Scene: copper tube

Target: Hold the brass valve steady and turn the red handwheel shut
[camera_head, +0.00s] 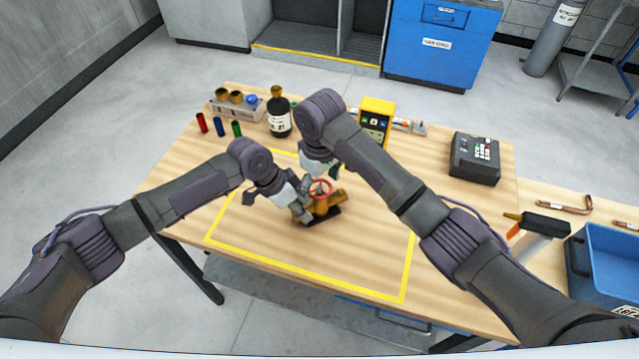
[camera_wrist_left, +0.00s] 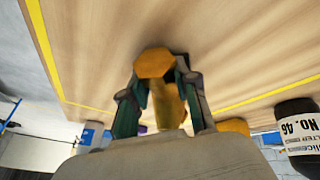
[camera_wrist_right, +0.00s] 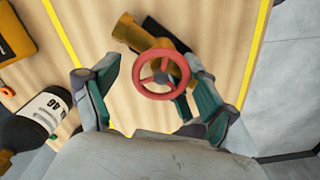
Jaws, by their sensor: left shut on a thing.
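The brass valve (camera_head: 328,203) stands on a dark base inside the yellow outline on the wooden table. Its red handwheel (camera_head: 320,189) is on top, facing up. My left gripper (camera_head: 304,211) is shut on the left side of the valve body; in the left wrist view the hexagonal brass end (camera_wrist_left: 156,64) sits between its fingers. My right gripper (camera_wrist_right: 155,95) is open above the valve. In the right wrist view the handwheel (camera_wrist_right: 160,77) shows between and beyond its spread fingers. I see no finger contact with the wheel. In the head view my right arm partly hides this gripper.
A dark labelled bottle (camera_head: 279,115), a rack with brass parts (camera_head: 237,106) and small coloured cylinders stand at the back left. A yellow device (camera_head: 375,120) stands behind my right arm. A black keypad box (camera_head: 475,158) and a blue bin (camera_head: 606,268) are at right. The front table area is clear.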

